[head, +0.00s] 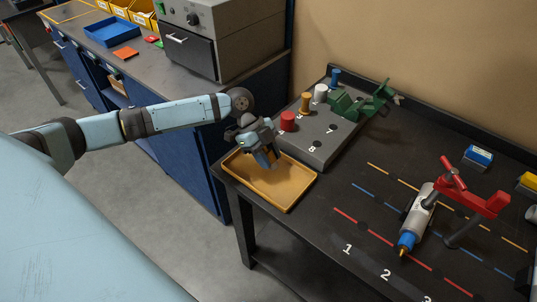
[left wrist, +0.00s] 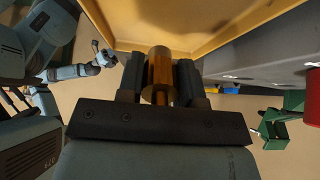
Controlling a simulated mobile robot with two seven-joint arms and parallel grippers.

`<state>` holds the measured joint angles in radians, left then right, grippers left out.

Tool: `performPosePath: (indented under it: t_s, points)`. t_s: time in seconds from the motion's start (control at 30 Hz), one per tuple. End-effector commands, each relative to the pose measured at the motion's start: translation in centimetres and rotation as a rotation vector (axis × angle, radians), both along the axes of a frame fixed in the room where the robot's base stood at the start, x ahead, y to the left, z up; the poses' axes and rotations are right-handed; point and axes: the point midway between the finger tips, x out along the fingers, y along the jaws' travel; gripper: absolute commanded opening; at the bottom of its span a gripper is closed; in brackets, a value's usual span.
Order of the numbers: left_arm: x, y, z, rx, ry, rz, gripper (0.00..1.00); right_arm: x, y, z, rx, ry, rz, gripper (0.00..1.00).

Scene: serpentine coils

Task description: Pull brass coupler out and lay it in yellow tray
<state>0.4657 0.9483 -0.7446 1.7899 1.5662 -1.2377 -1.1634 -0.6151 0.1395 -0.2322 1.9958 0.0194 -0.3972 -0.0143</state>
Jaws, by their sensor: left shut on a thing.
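My left gripper (head: 264,158) is over the yellow tray (head: 286,206), its fingers pointing down towards the tray. In the left wrist view it is shut on the brass coupler (left wrist: 160,68), a gold cylinder between the two fingers. The tray also shows in that view (left wrist: 225,22), beyond the coupler. In the head view the coupler is hidden by the fingers or too small to make out. Whether it touches the tray floor I cannot tell. The tray is empty as far as I see. My right gripper seems to show small at the wrist view's left (left wrist: 106,58), its jaws unclear.
A grey numbered block (head: 318,150) with coloured pegs and a green clamp (head: 362,102) stands right behind the tray. A red clamp (head: 475,203) with a white tool (head: 419,207) is farther right. A grey box (head: 222,38) stands on the blue cabinet.

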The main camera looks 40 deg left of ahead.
Motion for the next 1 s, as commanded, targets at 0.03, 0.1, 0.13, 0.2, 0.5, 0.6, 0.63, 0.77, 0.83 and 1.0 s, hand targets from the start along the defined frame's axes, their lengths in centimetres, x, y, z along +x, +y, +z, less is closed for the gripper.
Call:
performPosePath:
  t_s: [0.03, 0.1, 0.13, 0.2, 0.5, 0.6, 0.63, 0.77, 0.83, 1.0]
  points:
    - [0.0, 0.0, -0.7, 0.000, -0.001, 0.001, 0.00, 0.1, 0.1, -0.4, 0.004, -0.001, -0.002, 0.43]
    - [0.0, 0.0, -1.0, 0.000, -0.001, 0.001, 0.00, 0.3, 0.1, -0.3, 0.008, -0.001, -0.004, 0.43]
    - [0.0, 0.0, -1.0, 0.000, -0.001, 0.001, 0.00, 0.4, 0.2, -0.2, 0.009, 0.000, -0.005, 0.43]
    - [0.0, 0.0, -1.1, 0.000, -0.001, 0.001, 0.00, 0.5, 0.2, 0.0, 0.012, -0.001, -0.007, 0.43]
    - [0.0, 0.0, -1.0, 0.000, -0.001, 0.001, 0.52, 0.5, 0.4, 0.2, 0.015, -0.003, -0.006, 0.43]
    - [0.0, 0.0, -1.0, 0.000, -0.001, 0.001, 0.63, 0.5, 0.4, 0.1, 0.017, -0.002, -0.006, 0.43]
    - [0.0, 0.0, -1.0, 0.000, -0.001, 0.001, 0.63, 0.5, 0.4, 0.1, 0.017, -0.002, -0.006, 0.43]
    - [0.0, 0.0, -1.1, 0.000, 0.001, 0.001, 0.63, 0.4, 0.4, 0.0, 0.016, 0.000, -0.006, 0.43]
    - [0.0, 0.1, -1.0, 0.000, 0.000, 0.001, 0.63, 0.4, 0.4, 0.0, 0.016, 0.000, -0.006, 0.43]
    - [0.1, 1.0, 0.2, 0.001, -0.001, 0.002, 0.63, 0.4, 0.4, -0.1, 0.016, 0.000, -0.006, 0.43]
